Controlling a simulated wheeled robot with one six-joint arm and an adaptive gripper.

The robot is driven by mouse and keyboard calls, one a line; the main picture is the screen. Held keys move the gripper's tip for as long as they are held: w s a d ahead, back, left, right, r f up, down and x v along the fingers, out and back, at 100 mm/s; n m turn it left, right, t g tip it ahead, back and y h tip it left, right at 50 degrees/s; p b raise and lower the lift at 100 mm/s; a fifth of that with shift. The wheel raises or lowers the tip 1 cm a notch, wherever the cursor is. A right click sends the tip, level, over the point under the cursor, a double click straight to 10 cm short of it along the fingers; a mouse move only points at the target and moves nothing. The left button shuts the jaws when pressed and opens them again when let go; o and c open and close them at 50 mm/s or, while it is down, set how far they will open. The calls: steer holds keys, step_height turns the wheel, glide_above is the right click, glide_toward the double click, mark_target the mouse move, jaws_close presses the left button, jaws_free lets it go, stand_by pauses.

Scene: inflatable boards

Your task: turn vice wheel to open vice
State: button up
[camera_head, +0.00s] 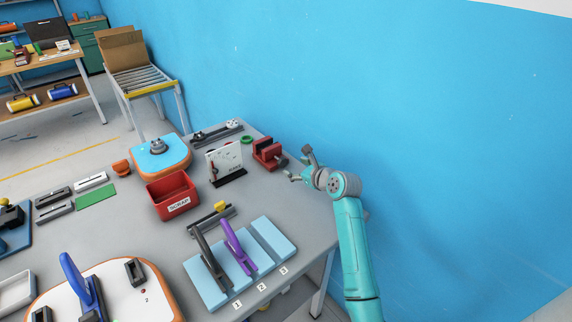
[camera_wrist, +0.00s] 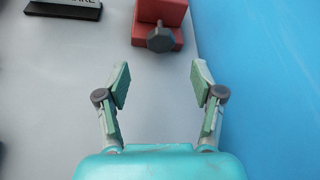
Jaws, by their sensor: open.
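The red vice (camera_head: 267,152) stands near the back right edge of the grey table, close to the blue wall. Its dark wheel (camera_wrist: 160,39) faces my gripper in the wrist view, on the near side of the red vice body (camera_wrist: 160,12). In the head view the wheel (camera_head: 281,162) shows small at the vice's lower right. My gripper (camera_wrist: 160,85) is open and empty. The wheel lies beyond the fingertips, roughly centred between them, and nothing touches it. In the head view my gripper (camera_head: 298,166) is just right of the vice. The vice jaws are too small to judge clearly.
The blue wall (camera_wrist: 270,70) runs close along my gripper's right. A sign on a black base (camera_head: 229,178) stands left of the vice. A red scrap bin (camera_head: 173,203) and a light blue slotted block (camera_head: 207,283) are on the table (camera_head: 120,230). Table around the vice's front is clear.

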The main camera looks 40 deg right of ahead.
mark_target(283, 162)
steer(key=x, duration=0.8)
steer(key=shift+w+f, duration=0.1)
steer(key=shift+w, duration=0.1)
steer(key=c, duration=1.1)
